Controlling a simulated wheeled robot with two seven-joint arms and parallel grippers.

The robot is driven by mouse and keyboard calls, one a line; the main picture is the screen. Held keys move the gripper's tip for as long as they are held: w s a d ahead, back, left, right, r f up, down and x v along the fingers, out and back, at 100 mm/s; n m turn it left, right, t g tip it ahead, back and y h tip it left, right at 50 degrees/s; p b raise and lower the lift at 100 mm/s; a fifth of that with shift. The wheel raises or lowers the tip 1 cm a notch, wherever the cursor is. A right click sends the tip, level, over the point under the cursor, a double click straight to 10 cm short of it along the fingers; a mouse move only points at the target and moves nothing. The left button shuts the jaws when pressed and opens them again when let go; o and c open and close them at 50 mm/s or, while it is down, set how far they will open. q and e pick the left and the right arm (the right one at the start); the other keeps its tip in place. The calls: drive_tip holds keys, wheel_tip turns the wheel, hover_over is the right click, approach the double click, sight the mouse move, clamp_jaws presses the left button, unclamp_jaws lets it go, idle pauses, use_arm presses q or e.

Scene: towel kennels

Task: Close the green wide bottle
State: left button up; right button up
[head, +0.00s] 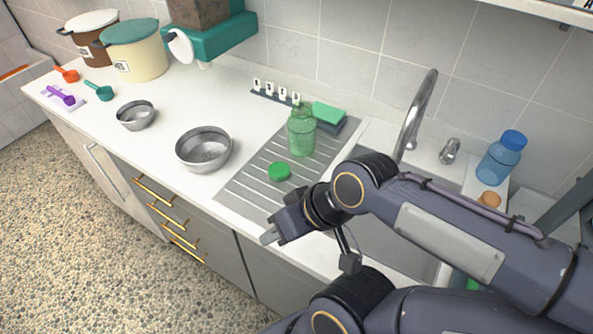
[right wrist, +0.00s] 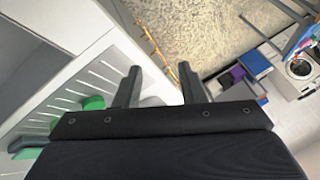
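The green wide bottle (head: 301,134) stands upright on the grooved grey drainboard, translucent, with no lid on its neck. A round green lid (head: 279,171) lies flat on the drainboard in front of it, apart from it. My right gripper (head: 268,237) is over the counter's front edge, nearer than the lid and not touching it. In the right wrist view its two fingers (right wrist: 160,84) are apart with nothing between them. A green round thing, likely the lid (right wrist: 93,103), shows left of the fingers there. My left gripper is not in view.
A green sponge (head: 328,113) and a strip of small labelled pegs (head: 275,95) lie behind the bottle. Two metal bowls (head: 204,148) stand to the left. The faucet (head: 417,115), sink and a blue bottle (head: 499,158) are to the right.

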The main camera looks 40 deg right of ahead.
sight(277, 170)
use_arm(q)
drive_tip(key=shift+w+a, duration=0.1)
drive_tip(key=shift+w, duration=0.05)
use_arm(e)
drive_tip(key=shift+w+a, duration=0.1)
drive_tip(key=shift+w, duration=0.05)
